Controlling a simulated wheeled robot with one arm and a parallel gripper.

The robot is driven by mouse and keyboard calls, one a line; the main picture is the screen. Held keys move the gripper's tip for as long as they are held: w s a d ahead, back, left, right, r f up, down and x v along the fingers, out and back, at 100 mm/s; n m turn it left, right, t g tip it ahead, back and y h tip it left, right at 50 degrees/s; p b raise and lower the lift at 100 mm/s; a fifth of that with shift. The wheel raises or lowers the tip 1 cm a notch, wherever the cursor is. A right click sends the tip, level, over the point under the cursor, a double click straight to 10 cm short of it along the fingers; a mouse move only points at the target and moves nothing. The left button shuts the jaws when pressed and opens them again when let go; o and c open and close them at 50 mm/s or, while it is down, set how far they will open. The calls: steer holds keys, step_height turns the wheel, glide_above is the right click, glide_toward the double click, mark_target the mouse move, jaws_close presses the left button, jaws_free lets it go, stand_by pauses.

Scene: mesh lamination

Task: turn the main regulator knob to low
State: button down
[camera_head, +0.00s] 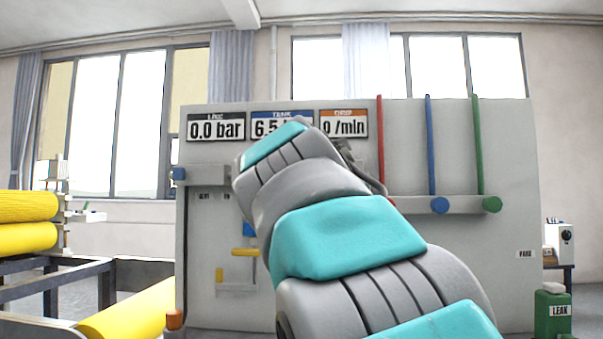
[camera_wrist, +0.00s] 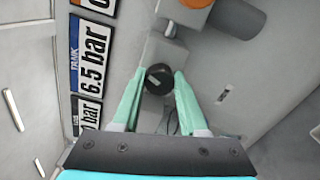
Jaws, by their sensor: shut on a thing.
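The black knob (camera_wrist: 158,82) shows in the middle of the wrist view, on a grey block fixed to the panel. A small pale mark is on its face; the setting it points to cannot be read. My gripper (camera_wrist: 159,75) has its two teal fingers on either side of the knob, shut on it. In the head view my arm covers the knob and my gripper. The line display (camera_head: 216,127) reads 0.0 bar. The tank display (camera_wrist: 92,70) reads 6.5 bar in the wrist view and is partly covered by my arm in the head view.
The grey panel (camera_head: 465,270) carries red (camera_head: 381,150), blue (camera_head: 430,150) and green (camera_head: 478,150) levers at right. A yellow handle (camera_head: 244,252) sits low at left. Yellow rolls (camera_head: 25,222) lie on a rack at far left. A green LEAK can (camera_head: 551,312) stands at right.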

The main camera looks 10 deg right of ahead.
steer(key=shift+n, duration=2.2)
steer(key=shift+f, duration=0.1)
steer(key=shift+c, duration=2.2)
jaws_free()
steer(key=shift+a, duration=0.1)
steer(key=v, duration=0.7)
steer(key=shift+s+b, duration=0.35)
steer(key=shift+a, duration=0.1)
